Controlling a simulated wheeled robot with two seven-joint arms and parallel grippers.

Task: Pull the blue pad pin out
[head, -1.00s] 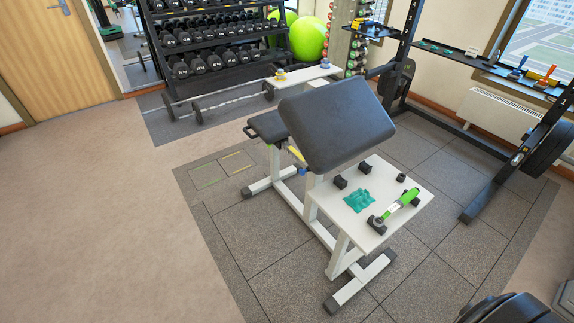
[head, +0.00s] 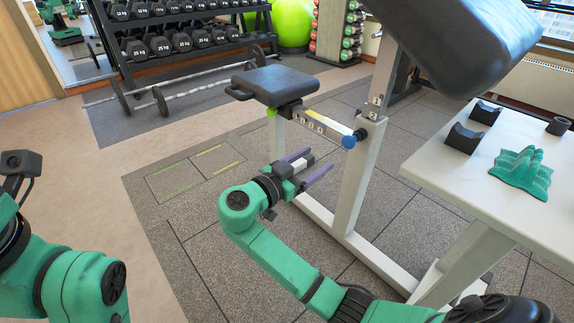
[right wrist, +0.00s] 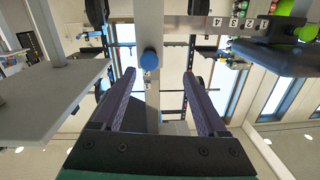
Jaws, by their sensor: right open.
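The blue pad pin (head: 349,142) has a round knob and sits where the numbered seat bar (head: 318,124) meets the white upright post (head: 366,172) of the bench. It also shows in the right wrist view (right wrist: 150,58), beyond the fingers and between them. My right gripper (head: 319,161) is open and empty, low and to the left of the pin, with its purple fingers apart. A gap shows between the fingers and the knob. In the right wrist view the two fingers (right wrist: 163,82) frame the post. Part of my left arm shows at the left, but its jaws do not.
The black seat (head: 275,84) is above and left of the gripper, with a green knob (head: 271,113) below it. The slanted black pad (head: 450,40) overhangs the post. A white table (head: 440,165) with a teal cloth (head: 522,172) stands right.

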